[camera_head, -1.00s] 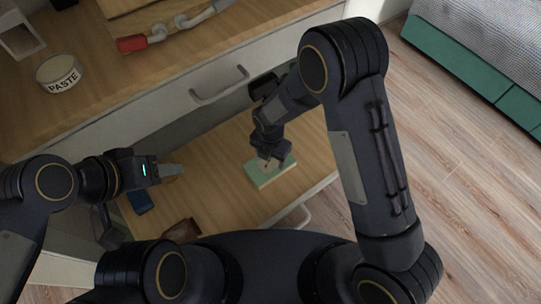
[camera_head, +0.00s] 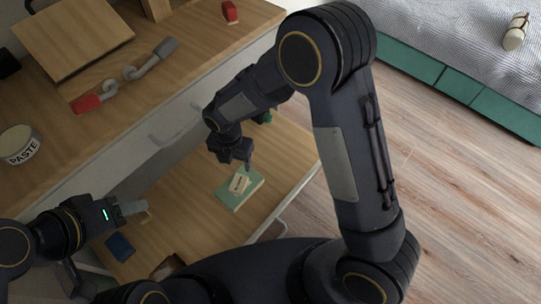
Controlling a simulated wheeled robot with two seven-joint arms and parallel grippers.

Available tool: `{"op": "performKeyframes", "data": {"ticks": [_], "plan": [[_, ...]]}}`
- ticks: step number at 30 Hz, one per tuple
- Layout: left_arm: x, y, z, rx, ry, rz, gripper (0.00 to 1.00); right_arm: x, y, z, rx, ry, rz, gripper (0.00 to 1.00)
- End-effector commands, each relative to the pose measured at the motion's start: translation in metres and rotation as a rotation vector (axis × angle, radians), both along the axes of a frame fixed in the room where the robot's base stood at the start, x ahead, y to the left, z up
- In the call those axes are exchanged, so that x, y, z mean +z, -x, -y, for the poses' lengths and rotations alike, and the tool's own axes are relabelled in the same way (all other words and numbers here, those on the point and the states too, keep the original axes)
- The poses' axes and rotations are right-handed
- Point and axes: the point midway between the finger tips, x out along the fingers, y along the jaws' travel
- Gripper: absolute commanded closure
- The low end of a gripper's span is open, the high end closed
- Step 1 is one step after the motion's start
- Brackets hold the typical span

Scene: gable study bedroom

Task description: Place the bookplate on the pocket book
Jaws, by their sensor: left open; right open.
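The bookplate (camera_head: 239,183), a small cream plate with dark marks, lies on the pale green pocket book (camera_head: 233,199). The book lies flat in the open wooden drawer. My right gripper (camera_head: 246,166) is open, just behind and above the bookplate; whether a fingertip touches it I cannot tell. My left gripper (camera_head: 147,208) is open over the left part of the drawer, apart from the book. Something thin and tan shows by its fingertips.
A dark blue item (camera_head: 119,247) and a brown item (camera_head: 168,267) lie in the drawer (camera_head: 190,205). A green object (camera_head: 265,117) is partly hidden behind my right arm. On the desk stand a paste tin (camera_head: 19,146) and a red-ended tool (camera_head: 88,103).

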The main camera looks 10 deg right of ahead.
Motion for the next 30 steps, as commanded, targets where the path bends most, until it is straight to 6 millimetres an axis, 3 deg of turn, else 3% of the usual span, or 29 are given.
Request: {"op": "performKeyframes", "data": {"ticks": [4,7,11,14,18,21,25,30], "plan": [[0.000,0.000,0.000,0.000,0.000,0.000,0.51,0.002,-0.001,0.001,-0.012,-0.004,0.001,0.38],[0.000,0.000,0.000,0.000,0.000,0.000,0.51,0.018,-0.002,0.012,-0.114,-0.030,0.007,0.38],[0.000,0.000,0.000,0.000,0.000,0.000,0.51,0.065,0.001,0.048,-0.444,-0.112,0.011,0.38],[0.000,0.000,0.000,0.000,0.000,0.000,0.51,0.108,0.014,0.086,-0.794,-0.199,0.000,0.38],[0.000,0.000,0.000,0.000,0.000,0.000,0.51,0.155,0.047,0.135,-1.284,-0.328,-0.037,0.38],[0.000,0.000,0.000,0.000,0.000,0.000,0.51,0.179,0.078,0.163,-1.623,-0.422,-0.079,0.38],[0.000,0.000,0.000,0.000,0.000,0.000,0.51,0.198,0.120,0.189,-2.033,-0.551,-0.146,0.38],[0.000,0.000,0.000,0.000,0.000,0.000,0.51,0.205,0.162,0.202,-2.427,-0.688,-0.243,0.38]]}}
